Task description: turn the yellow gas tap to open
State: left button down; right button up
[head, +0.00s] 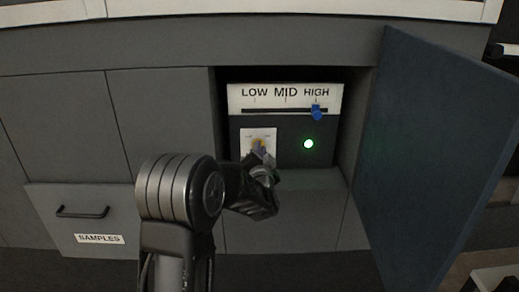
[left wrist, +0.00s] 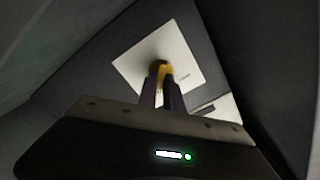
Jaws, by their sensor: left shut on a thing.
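The yellow gas tap (left wrist: 161,69) sits on a pale square plate (left wrist: 185,49), which also shows in the head view (head: 259,134) on the dark panel inside the open cabinet. My left gripper (head: 261,157) reaches into the cabinet from the lower left. In the left wrist view its two fingers (left wrist: 162,88) are shut on the tap. The fingers cover most of the tap, so its exact angle cannot be told. My right gripper is not in view.
A LOW-MID-HIGH slider panel (head: 285,97) with a blue knob (head: 316,112) at HIGH is above the tap. A green light (head: 308,144) glows to the right. The blue-grey door (head: 430,150) stands open at right. A SAMPLES drawer (head: 90,215) is at lower left.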

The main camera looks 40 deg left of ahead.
pick_arm(q)
jog(key=c, duration=1.5)
grip_release()
jog(key=b+v, duration=0.1)
jog(key=v, duration=0.6)
jog(key=shift+s+d, duration=0.3)
